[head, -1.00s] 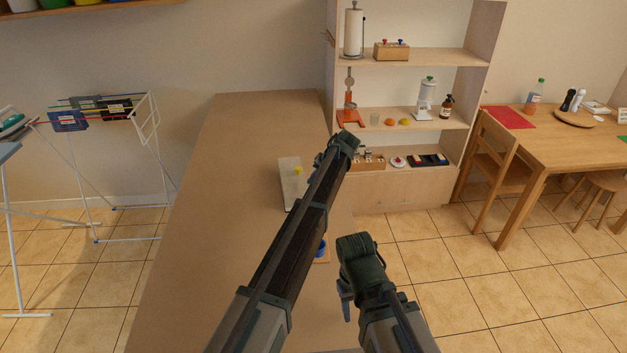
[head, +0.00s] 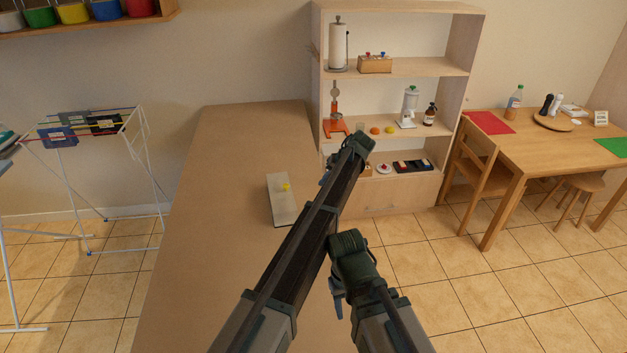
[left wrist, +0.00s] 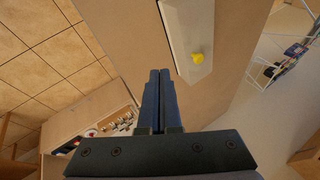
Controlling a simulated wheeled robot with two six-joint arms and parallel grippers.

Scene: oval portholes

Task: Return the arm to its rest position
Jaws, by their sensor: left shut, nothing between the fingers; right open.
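My left arm reaches diagonally across the head view, over the brown counter (head: 190,240). My left gripper (head: 325,175) is at its far end, partly hidden behind the wrist, near the counter's right edge. In the left wrist view the left fingers (left wrist: 159,75) lie together, with nothing between them. My right gripper (head: 338,303) is lower, right of the left arm. It points down, is open, and its fingers show only in part. A pale grey panel (head: 283,208) with a yellow knob (head: 287,187) lies on the counter, left of the left gripper and apart from it.
A wooden shelf unit (head: 400,190) with small goods stands beyond the left gripper. A table (head: 560,145) and chair (head: 475,165) are at the right. A drying rack (head: 100,170) stands at the left. The counter's left part is clear.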

